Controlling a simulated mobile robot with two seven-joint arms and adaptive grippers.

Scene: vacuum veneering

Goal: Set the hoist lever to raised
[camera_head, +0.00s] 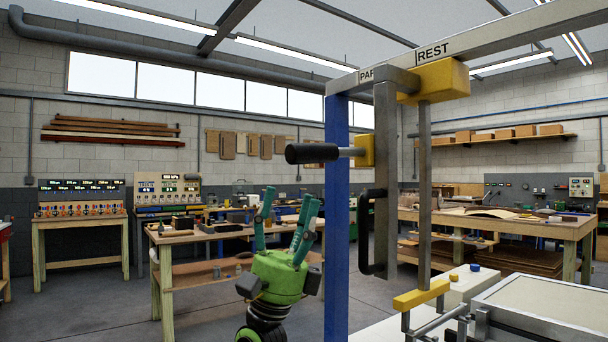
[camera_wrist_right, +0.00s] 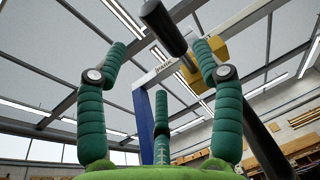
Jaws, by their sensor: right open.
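My left gripper is in neither view.
An overhead beam (camera_head: 490,35) bears a REST label and a partly hidden label. A grey column with a black handle (camera_head: 365,232) hangs right of the post. A white-topped unit (camera_head: 555,300) stands at lower right. A wooden bench (camera_head: 163,250) stands behind my gripper. Floor at left is clear.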

